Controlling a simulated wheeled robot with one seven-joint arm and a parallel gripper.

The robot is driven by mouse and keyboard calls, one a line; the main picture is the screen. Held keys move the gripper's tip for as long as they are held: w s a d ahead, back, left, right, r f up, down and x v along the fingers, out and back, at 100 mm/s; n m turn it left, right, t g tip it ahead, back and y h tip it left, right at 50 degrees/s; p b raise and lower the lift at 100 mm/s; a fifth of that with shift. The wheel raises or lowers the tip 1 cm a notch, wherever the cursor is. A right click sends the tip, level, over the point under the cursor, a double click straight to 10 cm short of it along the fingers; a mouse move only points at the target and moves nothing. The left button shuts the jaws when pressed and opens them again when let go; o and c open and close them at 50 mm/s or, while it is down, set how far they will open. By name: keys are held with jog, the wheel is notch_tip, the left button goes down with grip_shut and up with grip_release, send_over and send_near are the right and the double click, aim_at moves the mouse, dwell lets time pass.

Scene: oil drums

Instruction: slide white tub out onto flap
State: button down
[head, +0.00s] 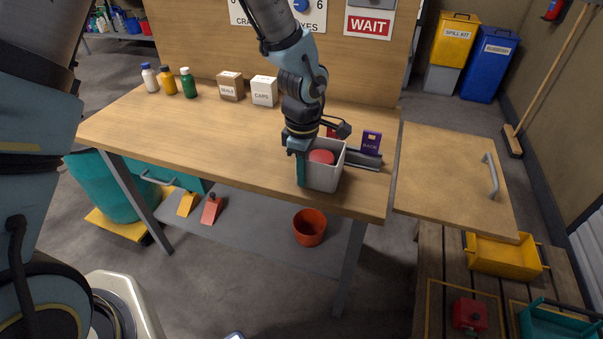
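The white tub (322,178) is a square, open, off-white box near the front right of the wooden bench, with a round red thing (321,157) inside. My gripper (312,150) is at the tub, with a teal finger down along its left side. The other finger is hard to make out, so I cannot tell whether it grips the tub. The flap (435,175) is a flat wooden panel to the right of the bench, with a grey handle (490,175). Its top is bare, and a narrow dark seam separates it from the bench.
Behind the tub are a grey rail-like piece (364,160) and a small purple box (371,141). Two cartons, brown (231,86) and white (265,91), and several bottles stand along the back. The bench's left and middle are clear. A yellow tray (503,256) sits below the flap.

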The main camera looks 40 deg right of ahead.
aim_at(328, 190)
jog(key=shift+s+d+b, duration=0.45)
jog(key=shift+s+d, duration=0.45)
jog(key=shift+s, duration=0.3)
jog(key=shift+s+d+b, duration=0.4)
jog(key=shift+s+d, duration=0.5)
jog(key=shift+s, duration=0.3)
jog(key=shift+s+d+b, duration=0.3)
jog(key=shift+s+d, duration=0.6)
jog(key=shift+s, duration=0.35)
jog(key=shift+s+d+b, duration=0.3)
jog(key=shift+s+d, duration=0.6)
jog(key=shift+s, duration=0.3)
jog(key=shift+s+d, duration=0.6)
jog(key=shift+s, duration=0.2)
jog(key=shift+s+d, duration=0.6)
jog(key=shift+s, duration=0.2)
jog(key=shift+s+d, duration=0.55)
jog(key=shift+s, duration=0.25)
jog(key=shift+s+d, duration=0.9)
jog(key=shift+s, duration=0.3)
jog(key=shift+s+d, duration=0.9)
jog(key=shift+s, duration=0.3)
